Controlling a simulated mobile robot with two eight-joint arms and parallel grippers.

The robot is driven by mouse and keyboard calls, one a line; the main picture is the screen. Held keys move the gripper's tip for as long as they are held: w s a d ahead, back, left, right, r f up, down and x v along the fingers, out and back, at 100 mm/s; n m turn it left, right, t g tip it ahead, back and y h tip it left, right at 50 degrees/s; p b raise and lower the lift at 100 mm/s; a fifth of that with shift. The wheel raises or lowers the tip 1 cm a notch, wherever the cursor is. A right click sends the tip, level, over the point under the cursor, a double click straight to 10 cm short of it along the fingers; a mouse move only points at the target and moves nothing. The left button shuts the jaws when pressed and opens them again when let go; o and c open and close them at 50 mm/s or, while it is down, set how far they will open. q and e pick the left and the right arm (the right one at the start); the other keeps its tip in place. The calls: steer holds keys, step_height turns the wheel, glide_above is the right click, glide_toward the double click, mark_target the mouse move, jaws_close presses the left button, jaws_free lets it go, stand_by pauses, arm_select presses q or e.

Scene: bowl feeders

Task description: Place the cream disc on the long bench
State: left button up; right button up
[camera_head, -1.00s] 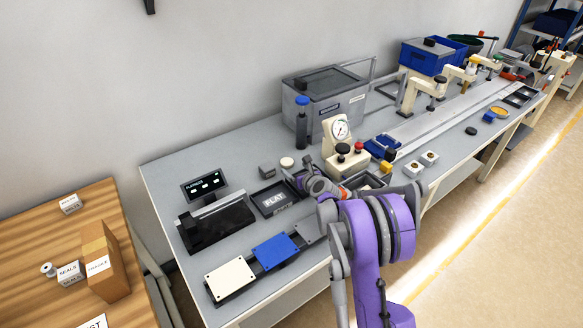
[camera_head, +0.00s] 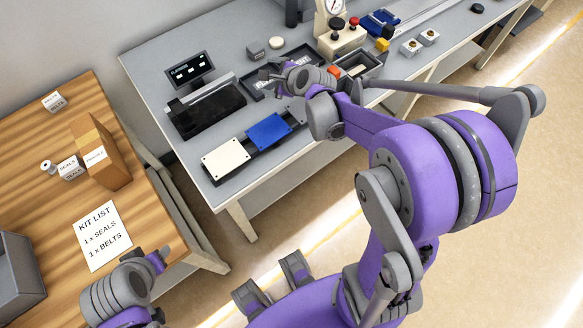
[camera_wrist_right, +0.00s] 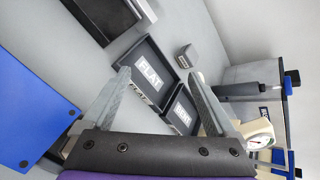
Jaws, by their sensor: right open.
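The cream disc (camera_head: 276,43) lies flat on the long bench (camera_head: 225,57), just right of a small grey block, behind the FLAT tray (camera_head: 243,88). My right gripper (camera_head: 268,76) is over that tray, in front of the disc and apart from it. In the right wrist view my right gripper (camera_wrist_right: 165,88) is open, with nothing between its fingers; the FLAT tray (camera_wrist_right: 133,47) shows beyond them. I cannot make out the disc clearly in that view. My left gripper (camera_head: 160,258) is by the wooden table's near corner; its jaw opening is unclear.
The grey block (camera_head: 255,50) stands beside the disc. A small display (camera_head: 188,70), a white plate (camera_head: 226,157) and a blue plate (camera_head: 268,130) are on the bench's left part. A gauge stand (camera_head: 342,40) is to the right. The wooden table (camera_head: 140,205) holds boxes.

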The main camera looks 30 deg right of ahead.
steer(key=s+a+n+g, duration=0.1)
steer(key=s+a+n, duration=0.2)
steer(key=s+n, duration=0.1)
steer(key=s+a+n+g, duration=0.1)
steer(key=s+a+n, duration=0.2)
steer(key=s+n, duration=0.1)
steer(key=s+a+n+g, duration=0.1)
steer(key=s+a+n, duration=0.2)
steer(key=s+n, duration=0.1)
steer(key=shift+s+r+y, duration=0.25)
steer(key=shift+s+y, duration=0.05)
steer(key=shift+s, duration=0.2)
steer(key=s+a+f+n+g+h, duration=0.1)
steer(key=s+f+n+g, duration=0.1)
steer(key=s+n, duration=1.1)
steer(key=shift+s+a+f+g+h, duration=0.35)
steer(key=shift+s+f, duration=0.25)
steer(key=shift+s, duration=0.25)
